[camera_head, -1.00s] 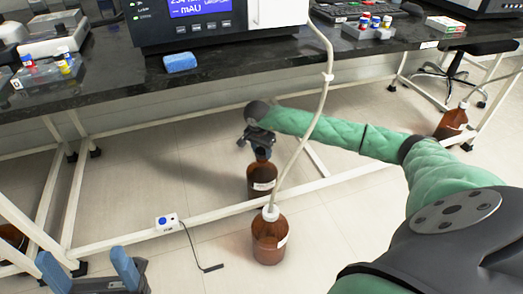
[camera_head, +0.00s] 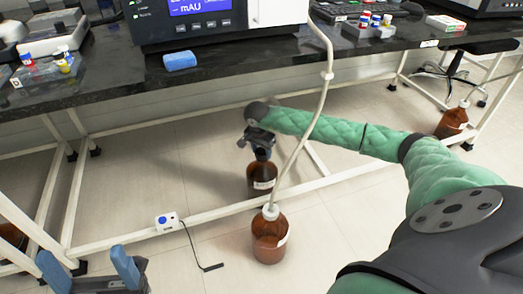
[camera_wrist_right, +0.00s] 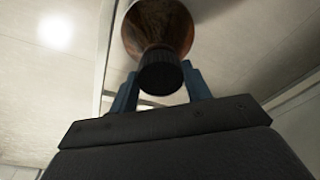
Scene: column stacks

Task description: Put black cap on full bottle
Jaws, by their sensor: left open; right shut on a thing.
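A brown glass bottle (camera_head: 262,182) with a pale label stands upright on the floor under the bench. The black cap (camera_wrist_right: 160,74) is at the mouth of this bottle in the right wrist view, and the bottle's brown shoulder (camera_wrist_right: 158,22) shows beyond it. I cannot tell whether the cap is fully seated. My right gripper (camera_head: 259,143) is shut on the cap, one blue finger on each side. A second brown bottle (camera_head: 270,246) stands in front, with a white cap (camera_head: 270,212) and a tube in it. My left gripper (camera_head: 89,268) is open and empty at lower left.
A pale tube (camera_head: 303,140) hangs from the bench instrument to the front bottle, close to my right forearm. White bench rails (camera_head: 215,214) cross near the bottles. A small switch box (camera_head: 168,221) with a cable lies left. Another brown bottle (camera_head: 451,122) stands far right.

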